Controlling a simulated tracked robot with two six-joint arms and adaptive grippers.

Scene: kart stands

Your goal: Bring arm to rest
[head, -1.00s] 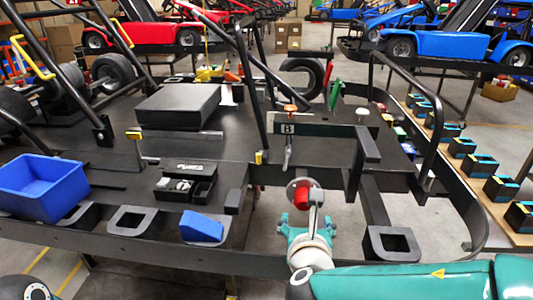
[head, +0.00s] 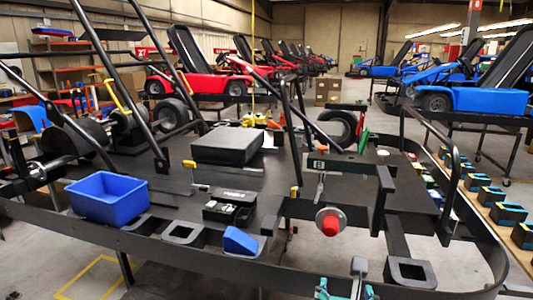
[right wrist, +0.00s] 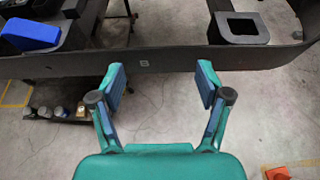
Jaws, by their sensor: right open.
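My right gripper (head: 345,289) shows at the bottom edge of the head view, in front of the kart stand's black frame rail. In the right wrist view the right gripper (right wrist: 160,82) has its two teal fingers spread apart, with only grey floor and the rail's lower edge between them. It is open and empty, apart from the rail as far as I can tell. Most of my right arm is outside the head view. My left arm and gripper are not in view.
The black kart stand (head: 150,250) fills the middle, carrying a blue bin (head: 108,200), a blue wedge (head: 240,241) and a black box (head: 227,143). A red-ended round part (head: 330,223) sticks out above my gripper. Concrete floor lies in front. A bench with several dark boxes runs along the right.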

